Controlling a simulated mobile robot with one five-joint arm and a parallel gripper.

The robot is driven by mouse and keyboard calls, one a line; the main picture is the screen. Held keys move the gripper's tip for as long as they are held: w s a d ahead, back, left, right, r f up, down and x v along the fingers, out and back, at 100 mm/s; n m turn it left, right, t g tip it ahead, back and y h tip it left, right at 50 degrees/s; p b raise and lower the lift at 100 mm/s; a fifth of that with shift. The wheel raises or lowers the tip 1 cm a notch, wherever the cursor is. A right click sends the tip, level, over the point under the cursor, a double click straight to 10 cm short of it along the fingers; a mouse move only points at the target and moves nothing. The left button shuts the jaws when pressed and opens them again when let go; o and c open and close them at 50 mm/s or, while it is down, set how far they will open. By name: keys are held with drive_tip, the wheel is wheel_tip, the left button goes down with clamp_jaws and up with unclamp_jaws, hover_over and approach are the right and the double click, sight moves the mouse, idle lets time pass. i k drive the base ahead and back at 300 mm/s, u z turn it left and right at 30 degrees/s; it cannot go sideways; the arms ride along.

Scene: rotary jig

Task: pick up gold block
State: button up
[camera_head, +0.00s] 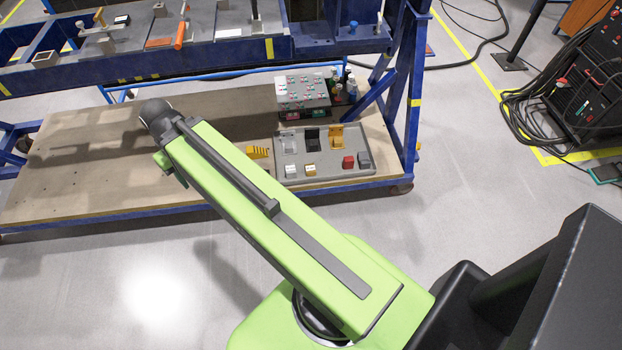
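A small gold block (310,170) lies in the grey tray (329,168) on the lower wooden shelf. It sits between a white block (291,171) on its left and a red block (348,162) on its right. A taller gold bracket-like piece (336,138) stands behind it in the same tray. My green arm reaches up and left across the picture, left of the tray. My gripper does not show, so I cannot see whether it is open or shut.
A grey block (364,160) and a black piece (312,138) share the tray. A grey box with coloured pieces (302,92) and bottles (346,86) stand behind. A blue frame post (413,105) rises at right. The wooden shelf (80,165) is largely bare at left.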

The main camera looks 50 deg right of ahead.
sight(310, 168)
drive_tip(key=z, duration=0.2)
drive_tip(key=i, duration=0.9)
drive_tip(key=u, duration=0.1)
